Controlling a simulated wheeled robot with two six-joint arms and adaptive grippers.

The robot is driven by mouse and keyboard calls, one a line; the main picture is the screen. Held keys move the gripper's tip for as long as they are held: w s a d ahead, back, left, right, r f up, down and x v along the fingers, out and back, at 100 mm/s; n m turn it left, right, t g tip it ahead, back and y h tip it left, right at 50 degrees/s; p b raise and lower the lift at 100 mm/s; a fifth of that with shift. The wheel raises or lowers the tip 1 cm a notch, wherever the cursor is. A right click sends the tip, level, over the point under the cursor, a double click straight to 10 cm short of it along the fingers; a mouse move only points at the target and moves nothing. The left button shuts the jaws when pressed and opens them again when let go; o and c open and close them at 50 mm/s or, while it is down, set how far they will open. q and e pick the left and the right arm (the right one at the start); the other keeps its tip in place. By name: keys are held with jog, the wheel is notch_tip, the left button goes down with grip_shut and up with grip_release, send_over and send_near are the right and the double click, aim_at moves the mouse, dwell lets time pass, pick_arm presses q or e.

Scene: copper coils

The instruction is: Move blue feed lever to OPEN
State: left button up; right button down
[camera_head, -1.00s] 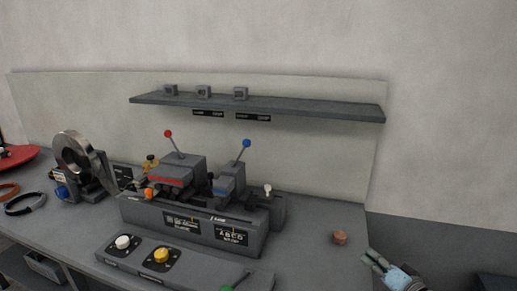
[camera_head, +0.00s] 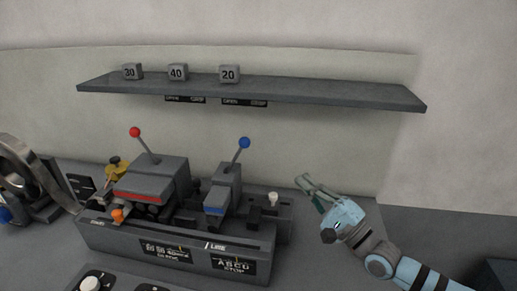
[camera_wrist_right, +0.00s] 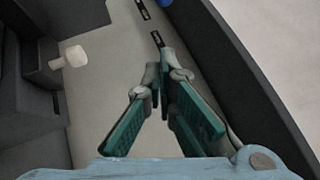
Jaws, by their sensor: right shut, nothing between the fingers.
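The blue feed lever (camera_head: 243,146) has a blue ball knob on a thin rod. It rises from the right block of the grey machine (camera_head: 150,243) and tilts up and right in the head view. My right gripper (camera_head: 301,180) is shut and empty, right of the lever and lower than its knob, clearly apart from it. In the right wrist view its green-padded fingers (camera_wrist_right: 158,72) come together at the tips. A blue piece (camera_wrist_right: 165,2), probably the knob, is cut by that view's top edge. My left gripper is not in view.
A red-knobbed lever (camera_head: 135,133) stands on the machine's left block. A small white knob (camera_head: 273,198) sits at its right end, near my right gripper. A shelf (camera_head: 330,96) with several number blocks hangs above. The air between my right gripper and the blue lever looks clear.

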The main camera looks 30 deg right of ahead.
aim_at(236, 156)
pick_arm(q)
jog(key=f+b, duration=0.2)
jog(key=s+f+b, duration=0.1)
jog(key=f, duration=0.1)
jog(key=shift+b, duration=0.4)
pick_arm(e)
jog(key=w+a+r, duration=0.4)
jog(key=w+a, duration=0.2)
jog(key=w, duration=0.4)
jog(key=shift+w+r, duration=0.2)
jog(key=shift+r, duration=0.15)
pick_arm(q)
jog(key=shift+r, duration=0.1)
pick_arm(e)
jog(key=shift+w, duration=0.15)
